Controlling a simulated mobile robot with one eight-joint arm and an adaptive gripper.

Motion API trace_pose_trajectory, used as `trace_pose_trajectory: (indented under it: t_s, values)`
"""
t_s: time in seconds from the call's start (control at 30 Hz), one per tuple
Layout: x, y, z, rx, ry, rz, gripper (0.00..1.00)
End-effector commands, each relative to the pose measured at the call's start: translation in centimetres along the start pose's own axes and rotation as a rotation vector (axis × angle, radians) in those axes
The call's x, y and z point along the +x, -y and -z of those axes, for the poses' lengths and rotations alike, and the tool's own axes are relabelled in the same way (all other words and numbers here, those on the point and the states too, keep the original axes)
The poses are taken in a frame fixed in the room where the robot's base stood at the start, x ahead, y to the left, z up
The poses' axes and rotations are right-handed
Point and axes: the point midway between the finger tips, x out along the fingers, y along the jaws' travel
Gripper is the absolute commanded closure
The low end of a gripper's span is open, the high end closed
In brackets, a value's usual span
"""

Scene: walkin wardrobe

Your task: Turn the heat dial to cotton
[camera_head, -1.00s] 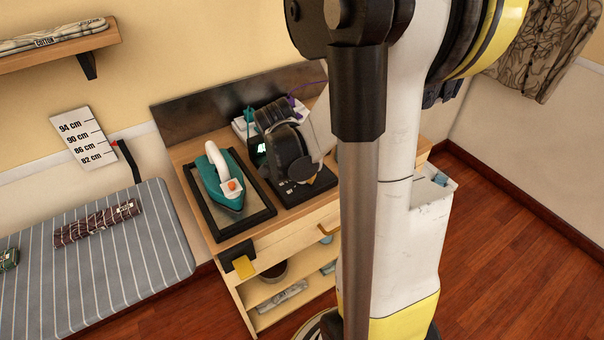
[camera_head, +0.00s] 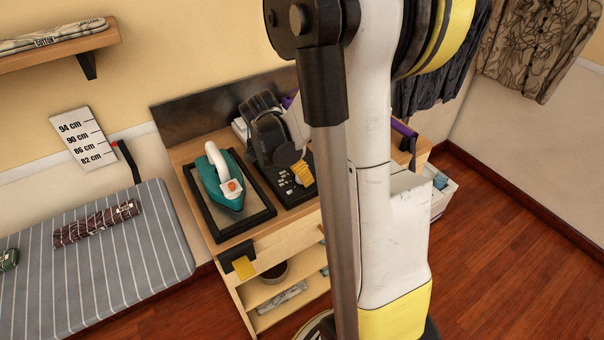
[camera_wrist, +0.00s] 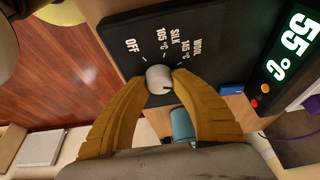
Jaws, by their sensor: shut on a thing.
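A light grey round dial (camera_wrist: 157,77) sits on a black control panel (camera_wrist: 205,17). My gripper (camera_wrist: 161,78) is shut on the dial, with one yellow finger on each side. In the wrist view, a short dark mark shows at the dial's lower right. White labels OFF, SILK 105 °C and WOOL 145 °C run around the dial's upper side; no cotton label can be read. A green display (camera_wrist: 296,42) reads 55 °C. In the head view the panel (camera_head: 290,190) lies on the wooden cabinet, and my gripper hides the dial.
A teal iron (camera_head: 213,183) stands on a black-framed tray (camera_head: 262,213) left of the panel. A striped ironing board (camera_head: 110,260) is at the left. A wall shelf (camera_head: 60,55) is above it. Small red and orange lights (camera_wrist: 260,95) and a blue block (camera_wrist: 231,89) are near the panel.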

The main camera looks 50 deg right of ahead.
Motion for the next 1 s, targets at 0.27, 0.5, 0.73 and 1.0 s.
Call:
trace_pose_trajectory:
  t_s: [0.27, 0.5, 0.73, 1.0]
  values:
    - [0.1, -0.1, 0.0, 0.0, 0.001, -0.002, 1.0]
    - [0.0, -0.1, 0.0, 0.0, 0.001, -0.001, 0.47]
    - [-0.4, 0.0, 0.0, -0.001, 0.0, 0.0, 0.47]
    - [-5.4, 0.0, -0.1, -0.004, 0.0, 0.001, 0.47]
